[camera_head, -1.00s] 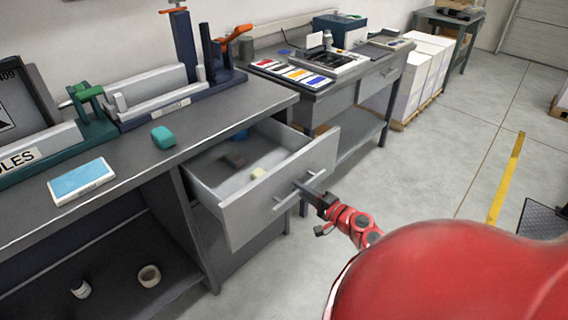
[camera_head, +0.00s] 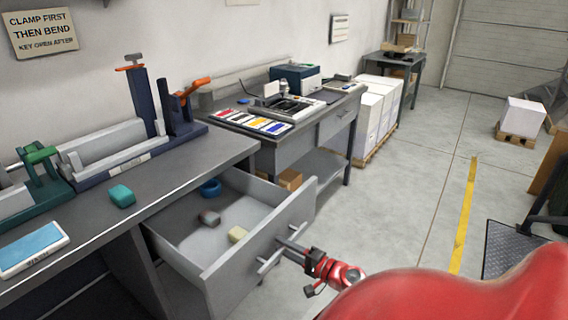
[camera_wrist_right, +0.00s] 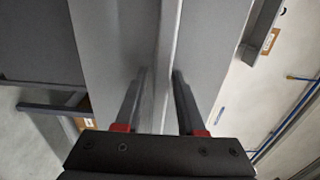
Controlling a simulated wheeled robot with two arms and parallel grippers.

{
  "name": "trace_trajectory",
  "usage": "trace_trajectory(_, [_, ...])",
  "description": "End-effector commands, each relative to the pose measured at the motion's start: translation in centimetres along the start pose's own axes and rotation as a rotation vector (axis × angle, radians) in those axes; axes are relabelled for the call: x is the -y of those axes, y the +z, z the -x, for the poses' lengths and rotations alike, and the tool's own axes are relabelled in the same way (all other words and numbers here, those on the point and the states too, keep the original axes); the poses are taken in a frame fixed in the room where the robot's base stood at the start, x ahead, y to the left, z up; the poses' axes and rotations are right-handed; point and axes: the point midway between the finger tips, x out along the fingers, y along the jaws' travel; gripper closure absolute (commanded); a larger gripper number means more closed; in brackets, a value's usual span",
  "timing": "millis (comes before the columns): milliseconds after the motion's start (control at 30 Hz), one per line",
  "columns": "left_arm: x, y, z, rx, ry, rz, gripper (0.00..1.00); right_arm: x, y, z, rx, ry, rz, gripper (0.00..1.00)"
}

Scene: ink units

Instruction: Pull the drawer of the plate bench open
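The plate bench (camera_head: 180,170) is at the left in the head view. Its grey drawer (camera_head: 245,262) stands well out, with its inside showing. A bar handle (camera_head: 268,262) runs along the drawer front. My right gripper (camera_head: 286,247) is at the handle, its fingers on either side of the bar. In the right wrist view, the two fingers of the gripper (camera_wrist_right: 160,100) are apart, with a grey bar between them and narrow gaps beside it. The fingertips' contact with the bar is hard to make out. My left gripper is out of view.
A second bench (camera_head: 290,150) stands behind. Open floor (camera_head: 410,215) lies to the right.

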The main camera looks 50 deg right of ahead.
Motion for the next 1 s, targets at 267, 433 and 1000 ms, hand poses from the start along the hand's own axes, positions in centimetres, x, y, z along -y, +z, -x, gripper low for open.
trace_trajectory(267, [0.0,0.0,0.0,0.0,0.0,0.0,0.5,0.1,0.0,0.0,0.0,-0.002,0.0,0.47])
trace_trajectory(433, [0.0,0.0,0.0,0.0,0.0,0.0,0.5,0.1,-0.1,0.6,-0.003,-0.002,0.001,0.47])
trace_trajectory(1000, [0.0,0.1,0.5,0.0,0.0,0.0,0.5,0.0,-0.2,13.8,-0.005,-0.001,0.001,0.47])
